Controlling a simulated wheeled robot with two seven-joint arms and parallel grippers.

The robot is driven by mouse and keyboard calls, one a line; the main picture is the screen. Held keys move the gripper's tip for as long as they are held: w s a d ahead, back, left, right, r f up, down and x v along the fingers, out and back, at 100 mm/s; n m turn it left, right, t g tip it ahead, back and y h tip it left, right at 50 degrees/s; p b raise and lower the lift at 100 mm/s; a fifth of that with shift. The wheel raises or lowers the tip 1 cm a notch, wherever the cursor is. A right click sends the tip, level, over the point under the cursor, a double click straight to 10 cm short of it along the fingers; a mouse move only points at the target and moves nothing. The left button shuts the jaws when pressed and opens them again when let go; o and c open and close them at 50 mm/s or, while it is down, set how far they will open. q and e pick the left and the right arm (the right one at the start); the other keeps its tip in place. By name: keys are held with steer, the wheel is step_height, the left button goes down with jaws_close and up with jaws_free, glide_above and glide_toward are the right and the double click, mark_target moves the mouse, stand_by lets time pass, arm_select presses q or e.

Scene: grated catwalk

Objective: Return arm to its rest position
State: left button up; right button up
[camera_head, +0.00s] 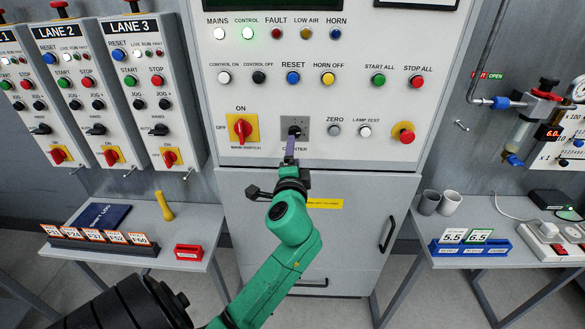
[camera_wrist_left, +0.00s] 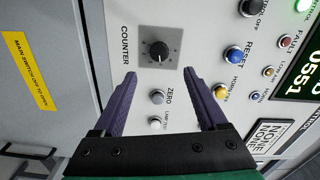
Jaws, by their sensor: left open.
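My left arm, green, reaches up from the bottom of the head view. Its gripper (camera_head: 290,160) is in front of the grey control cabinet (camera_head: 340,150), just below the black counter knob (camera_head: 294,131). In the left wrist view the gripper (camera_wrist_left: 165,100) shows two purple fingers spread apart with nothing between them. The counter knob (camera_wrist_left: 158,50) stands on its grey plate ahead of the fingertips, apart from them. The right gripper does not show in either view.
Lane panels (camera_head: 139,90) hang at the left. A left side table (camera_head: 185,222) holds a blue logbook, a yellow cylinder and tagged holders. A right side table (camera_head: 480,208) holds grey cups, a blue rack and a power strip. A cabinet door handle (camera_head: 386,233) sticks out below.

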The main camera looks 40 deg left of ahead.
arm_select(q)
steer(key=v, duration=0.4)
steer(key=shift+b, duration=0.3)
steer(key=w+d+f+g+h, duration=0.1)
steer(key=f+h, duration=0.1)
steer(key=f, duration=0.7)
steer(key=w+d+f+m+g+h, duration=0.1)
steer(key=d+f+h, duration=0.1)
steer(key=f, duration=0.7)
steer(key=w+d+f+g+h, duration=0.1)
steer(key=f+h, duration=0.1)
steer(key=f, duration=0.7)
steer(key=s+d+f+n+g+h, duration=0.15)
steer(key=s+f, duration=0.35)
steer(key=f, duration=0.5)
steer(key=s+d+f+n+g+h, duration=0.1)
steer(key=s+d+f+g+h, duration=0.3)
steer(key=f, duration=0.7)
steer(key=s+f+n+g, duration=0.1)
steer(key=s+f, duration=0.4)
steer(key=s, duration=0.4)
steer(key=s+f+n+g, duration=0.2)
steer(key=s+f, duration=0.3)
steer(key=s, duration=0.5)
steer(key=s+f+n+g, duration=0.1)
steer(key=s+f, duration=0.4)
steer(key=s, duration=0.5)
steer(key=shift+s+a+f+n+g+y, duration=0.15)
steer(key=shift+s+f+n+g+y, duration=0.05)
steer(key=shift+f+n+g+y, duration=0.2)
